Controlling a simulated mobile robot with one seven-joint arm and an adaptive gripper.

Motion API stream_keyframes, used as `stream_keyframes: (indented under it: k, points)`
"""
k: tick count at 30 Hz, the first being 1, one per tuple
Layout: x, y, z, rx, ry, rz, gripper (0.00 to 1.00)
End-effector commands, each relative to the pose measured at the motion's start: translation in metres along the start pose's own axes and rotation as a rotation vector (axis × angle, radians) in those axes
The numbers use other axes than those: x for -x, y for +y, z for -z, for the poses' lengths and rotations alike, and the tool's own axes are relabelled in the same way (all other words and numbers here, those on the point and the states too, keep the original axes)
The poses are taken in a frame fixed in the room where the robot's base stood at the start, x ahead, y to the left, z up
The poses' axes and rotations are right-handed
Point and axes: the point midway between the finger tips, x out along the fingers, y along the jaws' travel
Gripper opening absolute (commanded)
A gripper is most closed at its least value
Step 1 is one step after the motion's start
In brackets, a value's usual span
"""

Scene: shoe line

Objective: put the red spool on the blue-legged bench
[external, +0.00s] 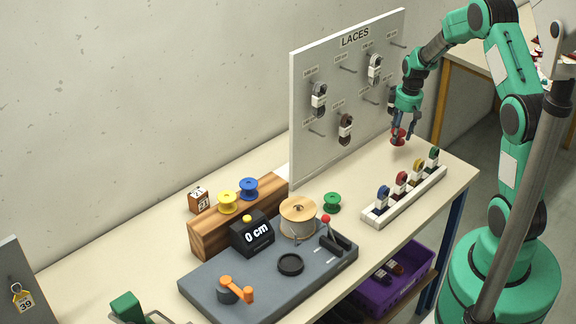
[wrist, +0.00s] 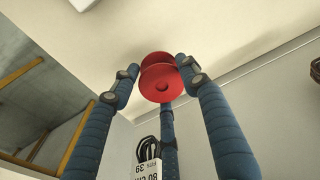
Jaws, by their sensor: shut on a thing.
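The red spool (external: 398,138) is in my gripper (external: 403,129), in front of the right end of the lace board. In the wrist view the spool (wrist: 160,82) sits between the blue fingers (wrist: 158,76), its round face towards the camera. The blue-legged bench (external: 345,238) has a pale top, and its blue leg (external: 453,222) shows at the right. In the external view the spool appears against the bench's far right part; I cannot tell its exact height above the top.
The LACES board (external: 330,75) stands with hanging laces beside my gripper. A white rack (external: 405,197) with coloured laces lies near the front right edge. A green spool (external: 332,202), a wooden block (external: 235,220) with yellow and blue spools, and a grey machine (external: 215,285) stand farther left.

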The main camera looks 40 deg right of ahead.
Motion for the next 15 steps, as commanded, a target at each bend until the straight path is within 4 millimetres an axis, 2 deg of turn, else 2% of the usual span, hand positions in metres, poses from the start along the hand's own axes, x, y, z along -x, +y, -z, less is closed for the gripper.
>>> stream_keyframes:
  k: [1,6,15]
  points:
    - [-0.009,0.0,-0.001,0.0,-0.001,0.001,0.19]
    - [-0.025,0.0,-0.002,0.0,0.0,0.0,0.19]
    - [-0.027,0.001,-0.003,0.0,0.001,-0.001,0.19]
